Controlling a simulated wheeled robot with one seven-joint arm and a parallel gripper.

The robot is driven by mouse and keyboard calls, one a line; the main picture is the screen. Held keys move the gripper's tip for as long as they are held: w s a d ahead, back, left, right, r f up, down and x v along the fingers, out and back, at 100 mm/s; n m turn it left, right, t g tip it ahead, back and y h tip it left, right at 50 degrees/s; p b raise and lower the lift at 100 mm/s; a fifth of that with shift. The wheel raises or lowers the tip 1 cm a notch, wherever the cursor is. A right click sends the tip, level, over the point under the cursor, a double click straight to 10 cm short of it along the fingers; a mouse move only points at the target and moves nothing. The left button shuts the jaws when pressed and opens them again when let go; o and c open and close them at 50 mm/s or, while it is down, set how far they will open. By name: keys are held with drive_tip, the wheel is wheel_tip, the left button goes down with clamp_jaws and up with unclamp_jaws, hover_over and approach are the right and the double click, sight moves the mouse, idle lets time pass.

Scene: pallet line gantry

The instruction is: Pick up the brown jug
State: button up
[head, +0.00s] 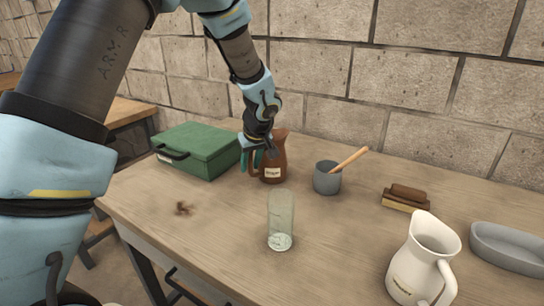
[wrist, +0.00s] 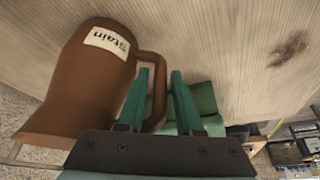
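The brown jug (head: 279,152) stands upright on the wooden table, with a pale label on its front. In the wrist view the jug (wrist: 85,75) fills the left side, its label reads "Stain", and its handle loops to the right. My gripper (wrist: 161,75) has its two green fingers apart, one on each side of the jug's handle. A small gap shows between the handle and the right finger. In the head view my gripper (head: 258,158) is at the jug's left side, and my wrist partly hides the jug.
A green box (head: 205,146) stands left of the jug. A grey mug (head: 327,180) with a wooden-handled tool stands to its right. A clear glass (head: 281,218), brown brush (head: 405,199), white jug (head: 413,270) and grey dish (head: 505,250) are nearer. A dark stain (head: 183,208) marks the table.

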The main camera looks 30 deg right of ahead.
clamp_jaws()
idle(1.4)
